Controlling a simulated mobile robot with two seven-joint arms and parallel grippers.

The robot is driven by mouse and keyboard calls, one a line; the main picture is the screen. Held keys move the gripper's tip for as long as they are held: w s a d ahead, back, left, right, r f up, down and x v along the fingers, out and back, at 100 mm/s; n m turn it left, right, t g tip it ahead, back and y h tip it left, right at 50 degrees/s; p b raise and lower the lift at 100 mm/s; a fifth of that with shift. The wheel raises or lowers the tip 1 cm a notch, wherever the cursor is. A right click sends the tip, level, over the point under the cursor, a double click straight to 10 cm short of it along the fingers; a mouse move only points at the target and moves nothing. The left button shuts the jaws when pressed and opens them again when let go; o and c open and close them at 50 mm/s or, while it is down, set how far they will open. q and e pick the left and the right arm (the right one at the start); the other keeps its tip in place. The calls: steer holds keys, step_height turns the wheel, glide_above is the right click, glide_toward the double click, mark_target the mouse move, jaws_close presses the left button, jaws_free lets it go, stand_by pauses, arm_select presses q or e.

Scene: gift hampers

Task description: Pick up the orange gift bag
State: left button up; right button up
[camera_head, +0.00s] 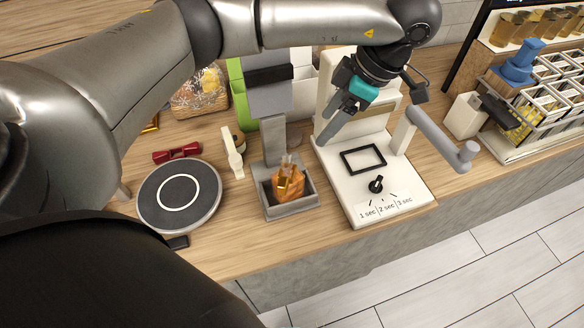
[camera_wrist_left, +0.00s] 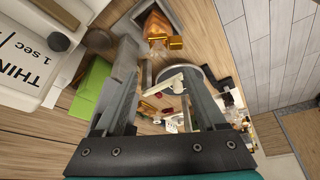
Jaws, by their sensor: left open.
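The orange gift bag (camera_head: 289,185) stands in a small grey tray (camera_head: 293,209) at the foot of a grey stand, near the counter's front edge. It has small gold and clear parts at its top. In the left wrist view the orange bag (camera_wrist_left: 155,24) shows at the top, beyond the fingertips. My left gripper (camera_head: 328,133), with a teal body and grey fingers, is above the white sealing machine, to the right of the bag and apart from it. In the left wrist view its fingers (camera_wrist_left: 158,65) are spread with nothing held. My right gripper is not in view.
The white machine (camera_head: 400,190) with a grey lever (camera_head: 436,135) stands right of the tray. A round dark turntable (camera_head: 205,195), a red bow (camera_head: 177,152) and a cream tool (camera_head: 232,155) lie left. A rack (camera_head: 540,115) is far right.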

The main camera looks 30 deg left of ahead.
arm_select(q)
steer(key=p, duration=0.1)
glide_toward(291, 162)
step_height(291, 162, down, 3)
steer(key=a+f+p, duration=0.1)
steer(key=s+a+f, duration=0.1)
steer(key=f, duration=0.1)
steer(key=shift+s+a+f+p, duration=0.1)
steer(key=shift+a+f+p, duration=0.15)
steer(key=shift+a+p, duration=0.1)
steer(key=shift+a+f, duration=0.15)
steer(key=shift+f, duration=0.35)
jaws_close()
stand_by(0.9)
